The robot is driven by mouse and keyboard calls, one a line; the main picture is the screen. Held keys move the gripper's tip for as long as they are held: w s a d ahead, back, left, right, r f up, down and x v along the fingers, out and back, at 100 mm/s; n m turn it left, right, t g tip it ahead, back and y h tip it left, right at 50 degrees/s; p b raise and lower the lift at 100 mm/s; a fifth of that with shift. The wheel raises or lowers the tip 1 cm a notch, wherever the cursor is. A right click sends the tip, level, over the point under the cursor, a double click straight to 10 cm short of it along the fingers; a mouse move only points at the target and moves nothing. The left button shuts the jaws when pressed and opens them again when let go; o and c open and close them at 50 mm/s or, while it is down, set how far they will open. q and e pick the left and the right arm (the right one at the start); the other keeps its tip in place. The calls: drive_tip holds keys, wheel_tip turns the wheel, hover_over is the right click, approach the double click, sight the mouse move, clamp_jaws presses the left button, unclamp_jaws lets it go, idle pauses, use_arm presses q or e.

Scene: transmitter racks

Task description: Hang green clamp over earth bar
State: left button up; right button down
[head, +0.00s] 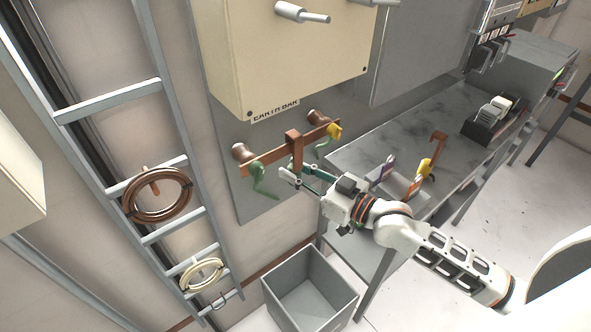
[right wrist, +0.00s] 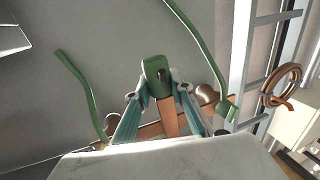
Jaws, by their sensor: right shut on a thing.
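The copper earth bar (head: 268,160) runs between two brown insulators on the wall panel, below the cream cabinet's label. My right gripper (head: 296,175) is at the bar's middle, shut on the green clamp. In the right wrist view the clamp's green block (right wrist: 157,75) sits between the fingertips, and its copper strip (right wrist: 170,115) reaches the bar. In the head view its copper hook (head: 294,147) crosses the bar and its bent top stands just above it. The green block is mostly hidden there. Whether the hook rests on the bar, I cannot tell. My left gripper is out of view.
A tray (head: 402,186) with yellow and purple clamps stands on the bench (head: 360,150). A grey bin (head: 308,290) stands below; a ladder (head: 110,100) stands left.

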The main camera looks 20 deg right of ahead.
drive_tip(key=c, duration=1.7)
unclamp_jaws()
drive_tip(key=shift+s+d, duration=0.1)
drive_tip(key=shift+s, duration=0.05)
drive_tip(key=v, duration=1.1)
drive_tip(key=shift+s+d, duration=0.2)
drive_tip(key=shift+s, duration=0.1)
drive_tip(key=s+a+f+m+g+h, duration=0.1)
drive_tip(key=s+f+h, duration=0.3)
drive_tip(key=f, duration=0.9)
drive_tip(key=s+a+f+m+g+h, duration=0.1)
drive_tip(key=s+a+f+g+h, duration=0.1)
drive_tip(key=s+f, duration=0.6)
wheel_tip(320, 180, down, 6)
drive_tip(key=shift+s+a+m+g+h, duration=0.25)
drive_tip(key=shift+s+m+g+h, duration=0.1)
drive_tip(key=shift+g+h, duration=0.45)
